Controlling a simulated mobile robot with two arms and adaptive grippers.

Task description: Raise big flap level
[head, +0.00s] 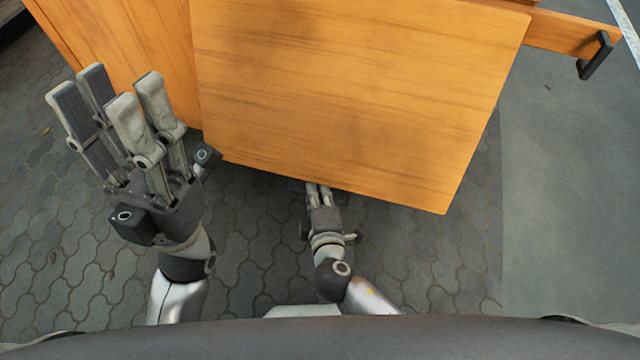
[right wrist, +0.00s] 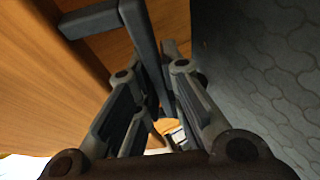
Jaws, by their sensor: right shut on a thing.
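The big flap (head: 350,90) is a wide orange-brown wooden panel that fills the upper middle of the head view. Its near edge slants down to the right. My right gripper (head: 318,188) is at this near edge, its fingertips hidden beneath the panel. In the right wrist view, the fingers (right wrist: 158,105) are closed around a dark angular bar handle (right wrist: 140,45), set against wood. My left gripper (head: 105,90) is at the left in the head view, fingers spread apart and empty, pointing up the picture, in front of the cabinet's left side.
The wooden cabinet body (head: 120,45) stands behind the flap at upper left. A wooden part with a black handle (head: 596,56) sticks out at upper right. Grey paving (head: 260,240) lies open below the flap, with smooth grey floor (head: 570,200) at right.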

